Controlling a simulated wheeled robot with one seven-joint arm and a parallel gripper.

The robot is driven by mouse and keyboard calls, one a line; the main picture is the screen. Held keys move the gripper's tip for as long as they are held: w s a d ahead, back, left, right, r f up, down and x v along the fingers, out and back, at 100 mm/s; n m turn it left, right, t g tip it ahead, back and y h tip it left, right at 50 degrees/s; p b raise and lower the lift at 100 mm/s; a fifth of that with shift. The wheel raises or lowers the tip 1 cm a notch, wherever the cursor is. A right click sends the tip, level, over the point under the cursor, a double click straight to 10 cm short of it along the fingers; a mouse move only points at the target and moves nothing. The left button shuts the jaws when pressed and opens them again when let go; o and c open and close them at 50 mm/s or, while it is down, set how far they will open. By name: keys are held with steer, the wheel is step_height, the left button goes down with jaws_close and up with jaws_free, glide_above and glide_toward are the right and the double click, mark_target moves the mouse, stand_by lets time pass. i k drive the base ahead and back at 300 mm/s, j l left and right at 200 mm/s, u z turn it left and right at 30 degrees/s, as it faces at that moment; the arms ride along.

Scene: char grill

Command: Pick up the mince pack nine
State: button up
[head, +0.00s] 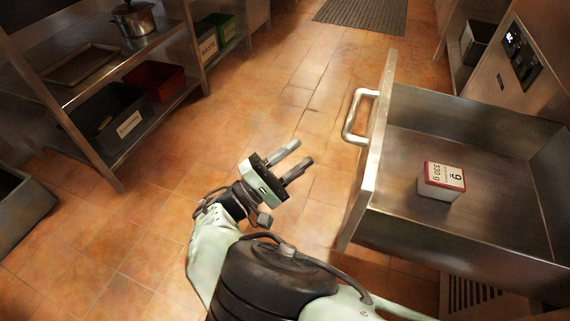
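The mince pack nine (440,181) is a small box with a red edge and a white label reading "9" and "320 g". It sits inside the open steel drawer (364,190) at the right, on the drawer floor. My gripper (304,153) is open and empty. It is over the tiled floor, to the left of the drawer's front panel and handle, apart from the pack.
The drawer front with its handle (350,119) stands between my gripper and the pack. A steel shelf unit with bins (112,125), a tray (83,62) and a pot (134,18) is at the left. The tiled floor (280,75) between is clear.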

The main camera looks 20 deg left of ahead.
mark_target(436, 180)
steer(key=k+j, duration=0.75)
steer(key=j, duration=0.2)
